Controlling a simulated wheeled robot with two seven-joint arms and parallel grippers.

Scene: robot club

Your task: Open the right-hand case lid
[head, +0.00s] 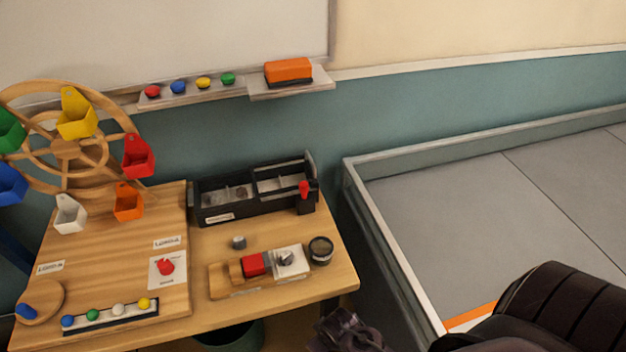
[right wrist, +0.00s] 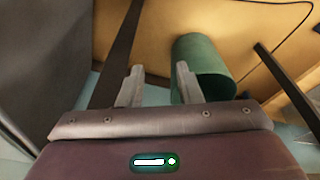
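A black case (head: 205,212) with two side-by-side compartments stands at the back right of the wooden table. Grey shapes show in its left compartment (head: 228,194); the right compartment (head: 282,182) looks pale. I cannot make out whether a clear lid covers either one. A red-knobbed lever (head: 304,189) is at the case's right end. My right gripper (right wrist: 160,70) is open and empty in the right wrist view, low beside the table and well away from the case. A dark part of my right arm shows at the bottom of the head view. My left gripper is not in view.
In front of the case are a wooden block with a red piece (head: 253,264), a grey knob (head: 239,242) and a round dark jar (head: 321,250). A model wheel (head: 68,150) stands left. A green bin (right wrist: 207,70) is below the table. A low-walled grey arena (head: 500,210) lies right.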

